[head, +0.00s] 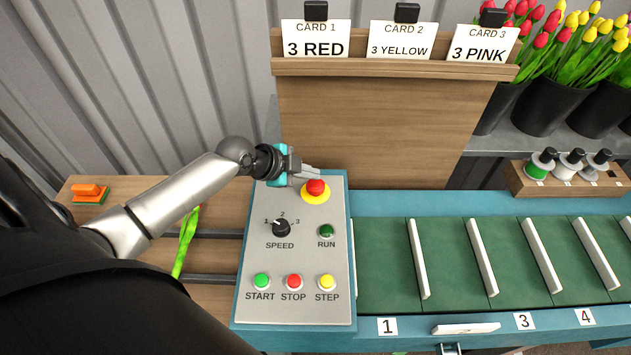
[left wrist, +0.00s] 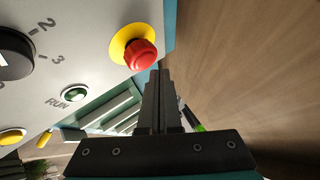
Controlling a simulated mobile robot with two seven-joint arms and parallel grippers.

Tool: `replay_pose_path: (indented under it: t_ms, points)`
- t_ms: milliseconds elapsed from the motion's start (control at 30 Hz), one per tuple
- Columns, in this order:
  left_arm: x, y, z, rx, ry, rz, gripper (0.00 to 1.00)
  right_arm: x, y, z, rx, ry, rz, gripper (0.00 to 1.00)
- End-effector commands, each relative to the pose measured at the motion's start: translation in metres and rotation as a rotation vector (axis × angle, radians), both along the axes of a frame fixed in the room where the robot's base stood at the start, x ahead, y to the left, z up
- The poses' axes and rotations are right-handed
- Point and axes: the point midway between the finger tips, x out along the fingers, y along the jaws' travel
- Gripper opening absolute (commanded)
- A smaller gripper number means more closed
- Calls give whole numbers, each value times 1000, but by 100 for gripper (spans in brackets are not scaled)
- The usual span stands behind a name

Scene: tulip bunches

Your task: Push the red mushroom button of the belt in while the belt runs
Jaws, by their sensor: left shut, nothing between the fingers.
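The red mushroom button (head: 316,187) sits on a yellow disc near the top right of the grey control panel (head: 255,212). In the left wrist view the button (left wrist: 141,55) stands out from its yellow disc, up and left of the fingertips. My left gripper (head: 318,173) is shut and empty, with its fingertips just above the button in the head view. The closed fingers (left wrist: 160,72) show in the left wrist view, seemingly a little apart from the button. The RUN lamp (head: 326,231) is dark green. The belt (head: 385,265) has white dividers. My right gripper is not in view.
The panel also has a SPEED knob (head: 281,228) and START (head: 261,281), STOP (head: 293,282) and STEP (head: 327,282) buttons. A wooden card board (head: 380,120) rises behind. Tulips in black buckets (head: 548,105) stand at the right. An orange-and-green block (head: 88,194) lies at the left.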

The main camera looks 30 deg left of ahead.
Motion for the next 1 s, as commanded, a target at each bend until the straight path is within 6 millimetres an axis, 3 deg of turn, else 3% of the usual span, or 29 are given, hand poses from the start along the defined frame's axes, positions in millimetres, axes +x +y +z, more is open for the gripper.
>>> replay_pose_path:
  t_ms: [500, 1000]
  points:
    - [0, 0, 50, 2, -1, -1, 0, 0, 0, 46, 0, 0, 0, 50]
    - [0, 0, 49, 1, -1, 0, 0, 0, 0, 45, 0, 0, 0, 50]
